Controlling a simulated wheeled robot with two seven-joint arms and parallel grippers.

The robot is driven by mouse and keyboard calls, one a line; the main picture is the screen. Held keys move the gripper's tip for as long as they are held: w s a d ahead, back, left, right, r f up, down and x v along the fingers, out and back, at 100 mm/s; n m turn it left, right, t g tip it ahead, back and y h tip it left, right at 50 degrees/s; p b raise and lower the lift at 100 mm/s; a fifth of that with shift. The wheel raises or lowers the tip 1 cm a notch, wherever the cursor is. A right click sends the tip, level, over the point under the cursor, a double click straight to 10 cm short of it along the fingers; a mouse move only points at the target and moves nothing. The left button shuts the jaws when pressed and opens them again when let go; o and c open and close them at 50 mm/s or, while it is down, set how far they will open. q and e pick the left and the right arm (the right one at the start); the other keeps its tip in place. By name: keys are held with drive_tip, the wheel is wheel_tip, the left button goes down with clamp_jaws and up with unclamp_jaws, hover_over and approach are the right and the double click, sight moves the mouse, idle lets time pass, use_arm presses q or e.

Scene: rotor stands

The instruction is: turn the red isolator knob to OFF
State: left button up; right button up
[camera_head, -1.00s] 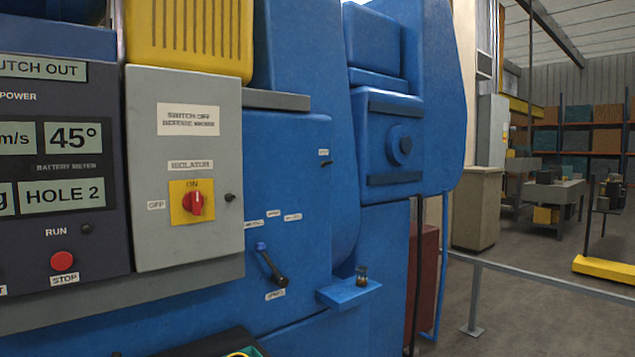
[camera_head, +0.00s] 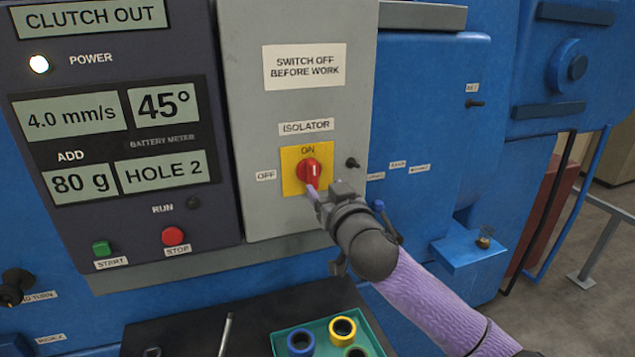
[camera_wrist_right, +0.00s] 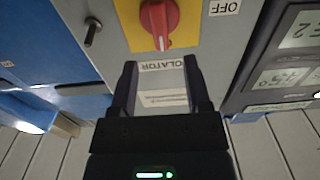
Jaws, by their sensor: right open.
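The red isolator knob (camera_head: 308,172) sits on a yellow plate (camera_head: 290,183) on the grey isolator box (camera_head: 262,115). Its white mark points up to the ON label, and the OFF label (camera_head: 266,175) is to its left. My right gripper (camera_head: 316,192) is just below the knob in the head view, in front of the box. In the wrist view, the knob (camera_wrist_right: 158,20) is near the top edge, past the fingertips. The right gripper (camera_wrist_right: 160,68) is open with nothing between its fingers. Contact with the knob cannot be told. My left gripper is not in view.
A small dark peg (camera_head: 352,163) sticks out right of the yellow plate. The control panel with display (camera_head: 110,120), START and STOP buttons (camera_head: 173,236) is to the left. A teal tray (camera_head: 275,345) with ringed cups is below. A blue shelf (camera_head: 465,255) juts out right.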

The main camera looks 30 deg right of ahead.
sight(315, 176)
drive_tip(key=x, duration=0.7)
drive_tip(key=shift+f+p, duration=0.15)
drive_tip(key=shift+p, duration=0.25)
clamp_jaws()
